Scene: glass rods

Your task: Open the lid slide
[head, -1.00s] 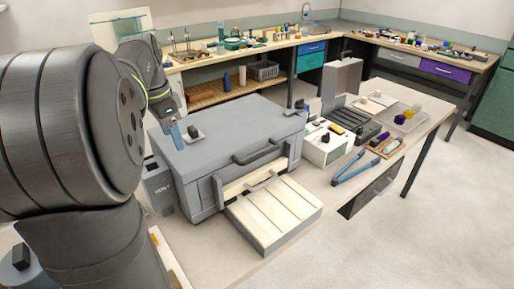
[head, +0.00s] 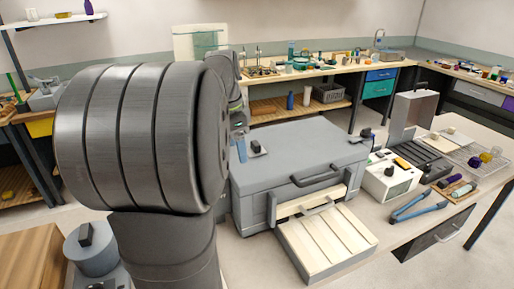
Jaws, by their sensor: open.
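The large grey box (head: 300,150) stands on the bench with its lid down. On the lid's left part is a small plate with a dark knob (head: 256,147), which looks like the lid slide. My gripper (head: 242,150) is just left of that knob, partly hidden behind my arm. One blue fingertip shows, pointing down close to the lid. The jaws are open with nothing seen between them. I cannot tell whether the fingertip touches the plate.
A pale ribbed tray (head: 328,240) sticks out of the box's front, below a dark handle (head: 317,175). A white device (head: 390,178), blue-handled tongs (head: 420,207) and a dark case with a raised lid (head: 412,115) stand to the right.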

